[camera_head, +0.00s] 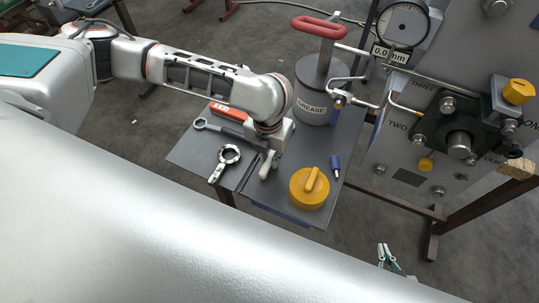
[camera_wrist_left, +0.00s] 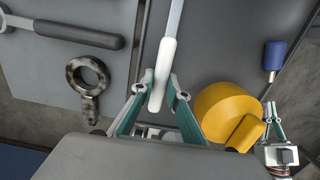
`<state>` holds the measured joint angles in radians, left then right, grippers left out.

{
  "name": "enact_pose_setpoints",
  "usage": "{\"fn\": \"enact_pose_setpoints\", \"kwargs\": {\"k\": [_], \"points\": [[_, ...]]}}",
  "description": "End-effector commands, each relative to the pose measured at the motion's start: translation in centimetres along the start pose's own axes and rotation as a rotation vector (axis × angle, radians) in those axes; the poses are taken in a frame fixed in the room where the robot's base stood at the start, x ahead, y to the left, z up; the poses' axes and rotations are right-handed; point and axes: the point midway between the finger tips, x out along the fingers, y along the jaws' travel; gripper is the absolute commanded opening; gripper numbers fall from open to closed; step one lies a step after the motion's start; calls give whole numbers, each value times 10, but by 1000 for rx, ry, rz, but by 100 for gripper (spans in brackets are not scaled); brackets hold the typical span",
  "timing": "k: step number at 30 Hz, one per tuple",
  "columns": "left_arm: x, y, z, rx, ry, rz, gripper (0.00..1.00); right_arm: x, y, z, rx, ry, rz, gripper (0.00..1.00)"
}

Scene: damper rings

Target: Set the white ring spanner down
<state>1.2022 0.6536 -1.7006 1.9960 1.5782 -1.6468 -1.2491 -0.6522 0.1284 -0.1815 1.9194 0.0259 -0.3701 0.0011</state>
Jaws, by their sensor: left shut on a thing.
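My left gripper (camera_head: 268,160) is low over the grey table (camera_head: 200,150), pointing down. In the left wrist view, its teal fingers (camera_wrist_left: 160,92) are on either side of the white handle of the white ring spanner (camera_wrist_left: 163,70), shut on it. The spanner's grey shank runs up out of that view, so its ring end is hidden there. In the head view only the white handle end (camera_head: 266,170) shows clearly below the wrist. I cannot tell whether the spanner touches the table. My right gripper (camera_head: 386,258) is at the bottom right, away from the table; its jaw opening is unclear.
A dark-gripped spanner (camera_head: 218,128), a red item (camera_head: 228,112) and a short ring tool (camera_head: 229,155) lie left of the gripper. A yellow knobbed cap (camera_head: 309,189) and blue-handled tool (camera_head: 335,163) are right. A grease can (camera_head: 316,92) stands behind. Bare tabletop surrounds the handle.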

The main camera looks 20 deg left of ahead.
Motion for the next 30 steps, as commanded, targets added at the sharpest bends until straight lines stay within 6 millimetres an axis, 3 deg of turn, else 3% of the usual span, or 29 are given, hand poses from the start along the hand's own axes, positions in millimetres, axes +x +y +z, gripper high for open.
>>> {"fn": "enact_pose_setpoints", "kwargs": {"k": [21, 22, 24, 30], "points": [[5, 0, -1, 1, 1, 0, 0, -3, 0, -3, 5, -2, 1, 0], [6, 0, 0, 1, 1, 0, 20, -3, 0, -3, 5, -2, 1, 0], [6, 0, 0, 1, 0, 0, 34, -3, 0, -3, 5, -1, 1, 0], [6, 0, 0, 0, 1, 0, 34, -3, 0, -3, 5, -1, 1, 0]]}}
